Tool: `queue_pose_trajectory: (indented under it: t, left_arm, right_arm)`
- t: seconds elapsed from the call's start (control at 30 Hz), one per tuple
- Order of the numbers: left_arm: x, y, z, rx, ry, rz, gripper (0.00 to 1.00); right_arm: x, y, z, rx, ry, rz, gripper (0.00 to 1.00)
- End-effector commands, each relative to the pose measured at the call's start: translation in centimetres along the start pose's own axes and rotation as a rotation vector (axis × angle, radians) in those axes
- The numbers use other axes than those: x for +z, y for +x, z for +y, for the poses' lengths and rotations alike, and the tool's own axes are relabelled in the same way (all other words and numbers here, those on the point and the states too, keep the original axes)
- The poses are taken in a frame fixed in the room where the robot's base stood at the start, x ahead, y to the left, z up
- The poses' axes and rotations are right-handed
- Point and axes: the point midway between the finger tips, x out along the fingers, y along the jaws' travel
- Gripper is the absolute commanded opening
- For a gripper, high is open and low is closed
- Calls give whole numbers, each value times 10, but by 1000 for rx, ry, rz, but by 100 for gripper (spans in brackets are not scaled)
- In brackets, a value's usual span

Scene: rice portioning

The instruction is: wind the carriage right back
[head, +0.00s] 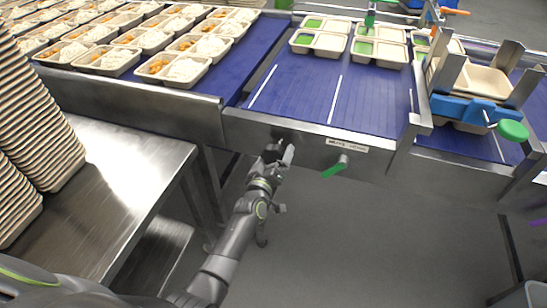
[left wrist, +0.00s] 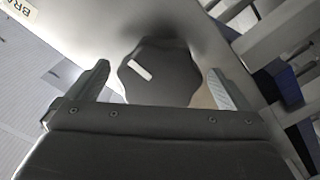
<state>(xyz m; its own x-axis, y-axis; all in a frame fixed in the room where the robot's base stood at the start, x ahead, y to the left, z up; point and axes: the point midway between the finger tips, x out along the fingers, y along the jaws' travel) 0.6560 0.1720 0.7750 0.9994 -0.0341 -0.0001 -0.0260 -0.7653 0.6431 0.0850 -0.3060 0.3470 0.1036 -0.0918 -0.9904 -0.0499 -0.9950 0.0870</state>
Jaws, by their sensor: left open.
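My left gripper (head: 279,153) is at the front rail of the blue conveyor, left of a green-handled lever (head: 335,167). In the left wrist view its two fingers (left wrist: 158,88) are apart, with a dark lobed knob (left wrist: 160,85) bearing a white mark between them. I see gaps beside the knob, so the fingers do not appear closed on it. In the head view my gripper hides the knob. A blue block with steel plates (head: 470,108) and a green knob (head: 512,130) straddles the belt at the right; I cannot tell whether it is the carriage. My right gripper is not in view.
Trays of rice and orange food (head: 120,60) fill the left belt. Trays with green portions (head: 376,52) stand on the right belt (head: 310,100). A steel table (head: 120,185) with stacked empty trays (head: 45,140) is at the left. The floor below the rail is clear.

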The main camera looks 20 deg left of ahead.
Motion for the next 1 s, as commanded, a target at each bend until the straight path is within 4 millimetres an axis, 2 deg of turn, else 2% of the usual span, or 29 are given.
queue_pose_trajectory:
  t: [0.1, 0.43, 0.53, 0.7, 0.8, 1.0]
  left_arm:
    - [0, 0, 0, 0, 0, 0, 97]
    - [0, 0, 0, 0, 1, 0, 54]
    - [-1, 0, 0, 0, 26, 0, 53]
    - [-2, 0, 1, -1, 216, -2, 52]
    - [-1, 0, 0, -1, 274, -1, 52]
    - [0, 0, 0, 0, 284, 0, 52]
  right_arm:
    - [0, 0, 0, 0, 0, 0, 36]
    - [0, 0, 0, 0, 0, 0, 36]
    - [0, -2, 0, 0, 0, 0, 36]
    - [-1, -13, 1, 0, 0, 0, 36]
    - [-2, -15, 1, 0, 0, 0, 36]
    - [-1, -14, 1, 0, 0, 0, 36]
